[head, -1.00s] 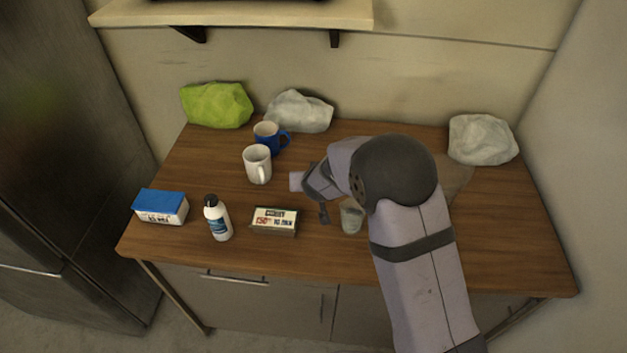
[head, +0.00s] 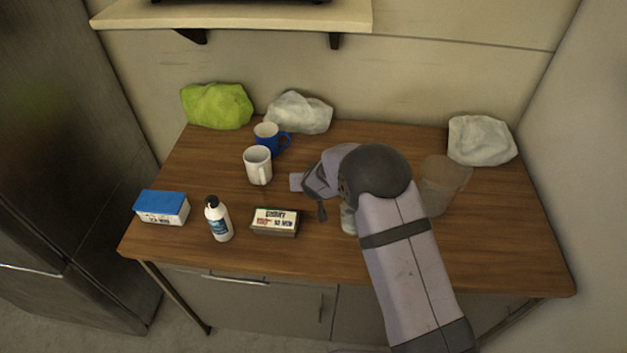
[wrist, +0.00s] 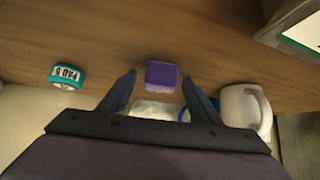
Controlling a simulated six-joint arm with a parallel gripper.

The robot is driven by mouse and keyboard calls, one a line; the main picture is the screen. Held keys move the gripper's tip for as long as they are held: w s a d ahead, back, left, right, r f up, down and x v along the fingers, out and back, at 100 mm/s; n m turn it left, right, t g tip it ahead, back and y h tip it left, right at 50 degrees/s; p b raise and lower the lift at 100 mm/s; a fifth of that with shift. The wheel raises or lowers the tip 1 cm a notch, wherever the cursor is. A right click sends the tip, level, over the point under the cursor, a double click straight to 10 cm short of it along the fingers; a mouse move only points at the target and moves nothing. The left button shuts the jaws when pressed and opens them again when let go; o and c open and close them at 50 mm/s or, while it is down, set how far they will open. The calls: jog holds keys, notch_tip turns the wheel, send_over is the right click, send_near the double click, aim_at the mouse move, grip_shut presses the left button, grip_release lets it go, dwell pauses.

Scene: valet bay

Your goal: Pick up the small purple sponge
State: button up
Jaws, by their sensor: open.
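The small purple sponge (wrist: 162,75) lies on the wooden table in the wrist view, between the tips of my gripper (wrist: 160,84) as pictured. The two dark fingers are apart and nothing is held. The height left between tips and sponge is hard to judge. In the head view a small lavender block (head: 296,182), which looks like the sponge, shows just left of my gripper (head: 311,195). My wrist hides part of the gripper there.
A white mug (head: 257,166) and a blue mug (head: 267,137) stand behind left. A labelled box (head: 275,222), a bottle (head: 218,220) and a blue-topped box (head: 162,207) are in front. A glass (head: 347,219) is partly behind my arm. A teal tin (wrist: 68,76) shows in the wrist view.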

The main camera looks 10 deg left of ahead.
jog(key=c, duration=1.1)
jog(key=shift+r, duration=0.15)
notch_tip(320, 180, up, 10)
jog(key=p, duration=0.5)
